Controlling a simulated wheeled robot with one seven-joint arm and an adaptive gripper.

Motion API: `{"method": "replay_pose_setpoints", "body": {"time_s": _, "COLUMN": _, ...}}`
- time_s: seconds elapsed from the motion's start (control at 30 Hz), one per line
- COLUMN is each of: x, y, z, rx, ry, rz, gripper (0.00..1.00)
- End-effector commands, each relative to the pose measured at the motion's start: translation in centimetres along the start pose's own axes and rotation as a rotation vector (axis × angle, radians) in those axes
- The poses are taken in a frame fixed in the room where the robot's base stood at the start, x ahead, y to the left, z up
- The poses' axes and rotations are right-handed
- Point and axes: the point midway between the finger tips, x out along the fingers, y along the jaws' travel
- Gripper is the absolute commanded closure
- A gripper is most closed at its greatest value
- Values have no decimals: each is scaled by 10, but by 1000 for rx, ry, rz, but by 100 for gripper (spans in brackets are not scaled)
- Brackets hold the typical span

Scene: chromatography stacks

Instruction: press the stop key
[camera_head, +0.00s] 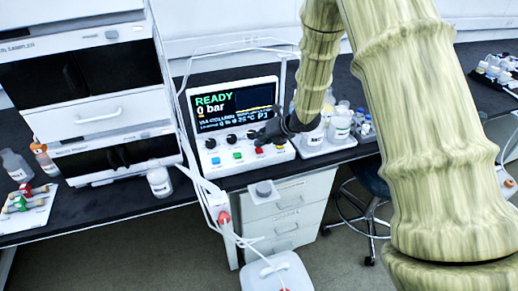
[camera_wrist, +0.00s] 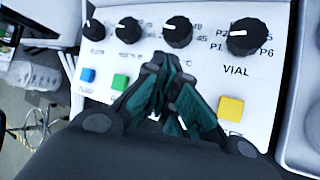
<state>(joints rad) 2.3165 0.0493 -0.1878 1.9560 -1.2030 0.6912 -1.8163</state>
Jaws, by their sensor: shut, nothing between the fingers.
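The control panel (camera_head: 203,158) stands on the bench with a screen that reads READY and 0 bar. Its front has a row of coloured keys: blue (camera_wrist: 88,75), green (camera_wrist: 120,82), red (camera_head: 259,151) and yellow (camera_wrist: 231,109). The red key, likely the stop key, shows just below my gripper (camera_head: 256,138) in the head view. In the wrist view my gripper (camera_wrist: 172,85) is shut and empty, between the green and yellow keys, and hides the red one. Whether the fingertips touch the panel I cannot tell. The key labels are too small or covered to read.
Dark knobs (camera_wrist: 178,32) line the panel above the keys, close to my fingertips, with a VIAL selector (camera_wrist: 243,37) at right. A tray of bottles (camera_head: 338,131) stands right of the panel. White stacked modules (camera_head: 96,110) stand left, with a white jar (camera_head: 159,182) in front.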

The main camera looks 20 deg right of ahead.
Motion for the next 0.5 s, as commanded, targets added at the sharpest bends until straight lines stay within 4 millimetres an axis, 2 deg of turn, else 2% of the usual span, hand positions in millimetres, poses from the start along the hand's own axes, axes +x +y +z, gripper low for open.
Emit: {"method": "replay_pose_setpoints", "body": {"time_s": 0.5, "x": -6, "y": 4, "z": 4, "rx": -1, "ry": -1, "rz": 0, "gripper": 100}}
